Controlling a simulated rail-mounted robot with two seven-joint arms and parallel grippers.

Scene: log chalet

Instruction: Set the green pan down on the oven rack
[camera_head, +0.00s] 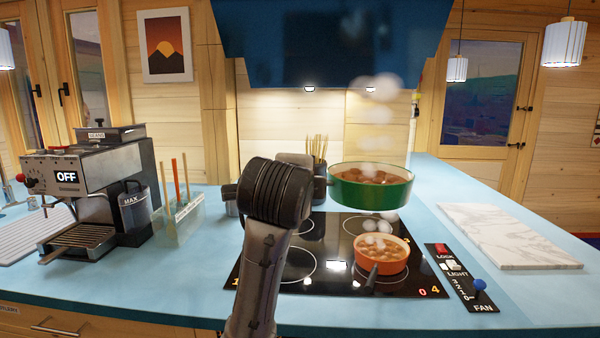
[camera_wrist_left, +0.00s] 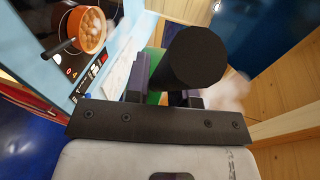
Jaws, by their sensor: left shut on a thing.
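The green pan (camera_head: 371,187) has brown food in it and hangs roughly level above the back right of the hob, with steam rising over it. My left gripper (camera_head: 318,182) is shut on its handle, and my own wrist hides most of this grip. In the left wrist view, the dark round handle (camera_wrist_left: 197,58) sits between the fingers of my left gripper (camera_wrist_left: 165,92), with a little of the green pan behind it. The oven rack is not in view. My right gripper is not in view.
A small orange pan (camera_head: 381,255) with food stands on the black hob (camera_head: 330,285), below and in front of the green pan. A coffee machine (camera_head: 95,185) stands left, a utensil holder (camera_head: 318,168) behind. A marble board (camera_head: 510,235) and fan control panel (camera_head: 465,277) lie right.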

